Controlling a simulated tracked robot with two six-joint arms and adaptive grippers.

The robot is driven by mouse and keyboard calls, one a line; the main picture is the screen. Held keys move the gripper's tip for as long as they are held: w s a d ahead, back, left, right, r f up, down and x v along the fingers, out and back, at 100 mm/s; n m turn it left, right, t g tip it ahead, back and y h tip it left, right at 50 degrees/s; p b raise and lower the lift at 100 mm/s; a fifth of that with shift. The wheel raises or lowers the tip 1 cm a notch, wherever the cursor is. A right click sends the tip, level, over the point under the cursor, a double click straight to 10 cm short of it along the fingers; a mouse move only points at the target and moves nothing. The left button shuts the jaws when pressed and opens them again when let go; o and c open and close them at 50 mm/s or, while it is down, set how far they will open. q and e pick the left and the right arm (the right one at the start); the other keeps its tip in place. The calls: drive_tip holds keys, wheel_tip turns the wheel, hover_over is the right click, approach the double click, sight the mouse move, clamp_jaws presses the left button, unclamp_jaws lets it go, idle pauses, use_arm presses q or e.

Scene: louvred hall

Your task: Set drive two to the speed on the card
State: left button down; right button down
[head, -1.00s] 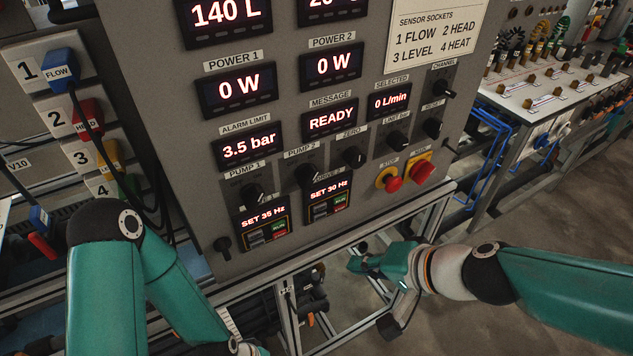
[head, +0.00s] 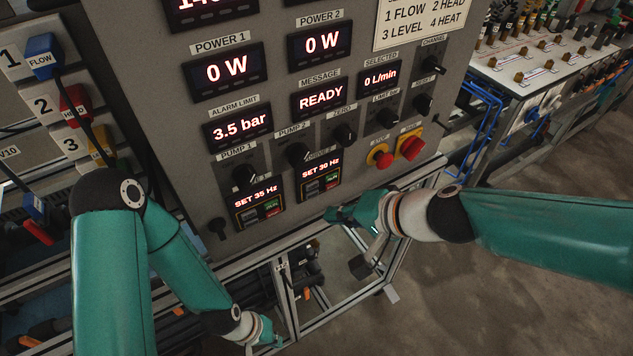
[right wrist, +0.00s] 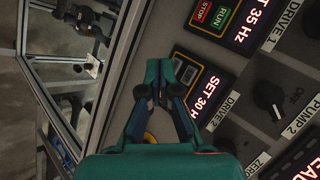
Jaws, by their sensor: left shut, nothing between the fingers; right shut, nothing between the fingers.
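The drive 2 unit (head: 320,178) is low on the grey panel, its red display reading SET 30 Hz. It has a green and a red key; in the right wrist view its display (right wrist: 200,92) is partly covered by my gripper. The drive 1 unit (head: 257,205) beside it reads SET 35 Hz. My right gripper (head: 332,214) is shut and empty, just below drive 2; its fingers also show in the right wrist view (right wrist: 158,70). Contact cannot be told. My left gripper (head: 274,338) is shut and empty, low beside the frame. I see no speed card.
Pump knobs (head: 298,153) sit above the drives. A red stop button (head: 381,159) and a red main switch (head: 411,148) are to the right. A metal frame (head: 290,300) stands below the panel. A sensor sockets card (head: 424,22) is at the top.

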sight(309, 195)
drive_tip(key=w+a, duration=0.2)
drive_tip(key=w, duration=0.1)
drive_tip(key=shift+w+a+p, duration=0.25)
drive_tip(key=shift+w+p, duration=0.05)
idle(1.3)
drive_tip(key=shift+w+a+r, duration=0.1)
drive_tip(key=shift+w+a, duration=0.15)
drive_tip(key=shift+w+a, duration=0.25)
drive_tip(key=shift+w, duration=0.05)
idle(0.7)
drive_tip(key=shift+s+d, duration=0.1)
idle(1.4)
drive_tip(key=shift+s+d+b, duration=0.35)
drive_tip(key=shift+s+d, duration=0.05)
drive_tip(key=shift+s, duration=0.15)
